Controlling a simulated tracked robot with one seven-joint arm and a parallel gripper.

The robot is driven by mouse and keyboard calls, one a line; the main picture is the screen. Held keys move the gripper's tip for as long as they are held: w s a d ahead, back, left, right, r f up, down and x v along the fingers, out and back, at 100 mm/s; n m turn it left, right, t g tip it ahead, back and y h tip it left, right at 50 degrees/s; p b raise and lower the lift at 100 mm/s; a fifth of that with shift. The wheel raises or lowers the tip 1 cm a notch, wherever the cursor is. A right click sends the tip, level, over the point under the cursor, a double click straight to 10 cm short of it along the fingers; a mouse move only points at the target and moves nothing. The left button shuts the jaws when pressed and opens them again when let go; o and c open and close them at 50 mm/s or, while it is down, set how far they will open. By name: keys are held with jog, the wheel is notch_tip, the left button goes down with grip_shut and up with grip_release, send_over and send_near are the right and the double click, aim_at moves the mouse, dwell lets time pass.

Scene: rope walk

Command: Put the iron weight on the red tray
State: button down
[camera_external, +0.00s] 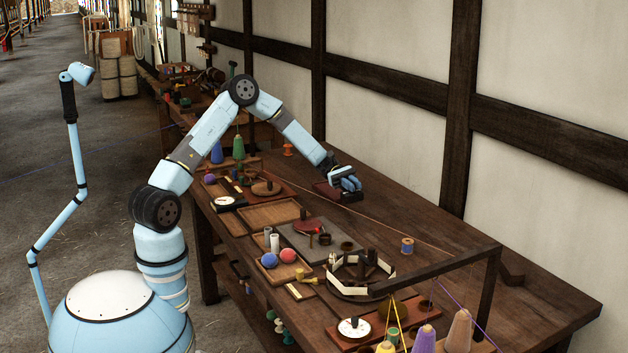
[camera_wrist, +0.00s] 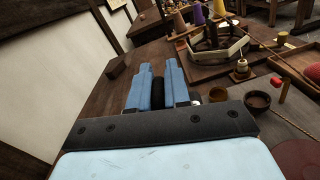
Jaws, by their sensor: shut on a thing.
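My gripper (camera_external: 347,184) is shut on a dark, rounded thing, which I take to be the iron weight (camera_wrist: 157,92); it shows between the two blue fingers in the wrist view. In the external view the weight is mostly hidden by the fingers. The dark red tray (camera_external: 325,189) lies on the bench below and around the gripper, near the wall side. I cannot tell whether the weight touches the tray or hangs just above it. The tray is not clearly seen in the wrist view.
A grey board (camera_external: 295,238) with small bowls (camera_wrist: 258,100) and a round red piece lies in front of the gripper. A wheel-like frame (camera_external: 358,272), a spool (camera_external: 407,245) and cones (camera_external: 459,330) stand to the right. The bench between tray and wall is mostly clear.

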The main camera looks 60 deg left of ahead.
jog(key=w+a+r+n+t+y, duration=0.1)
jog(key=a+n+t+y, duration=0.35)
jog(key=a, duration=1.25)
jog(key=a+r+n+t+y, duration=0.1)
jog(key=a+n+t, duration=0.5)
jog(key=a+t, duration=0.7)
jog(key=shift+w+a+f+g, duration=0.6)
jog(key=shift+w+a+f, duration=0.6)
jog(key=shift+w+f, duration=0.8)
jog(key=shift+w+a+f+g, duration=0.55)
jog(key=shift+w+a+f, duration=0.8)
jog(key=shift+w, duration=1.1)
jog(key=shift+w+a+f+g, duration=0.6)
jog(key=shift+w+a+f, duration=0.5)
jog(key=shift+w+f, duration=1.15)
jog(key=shift+f, duration=1.1)
jog(key=c, duration=1.1)
grip_release()
jog(key=shift+s, duration=0.1)
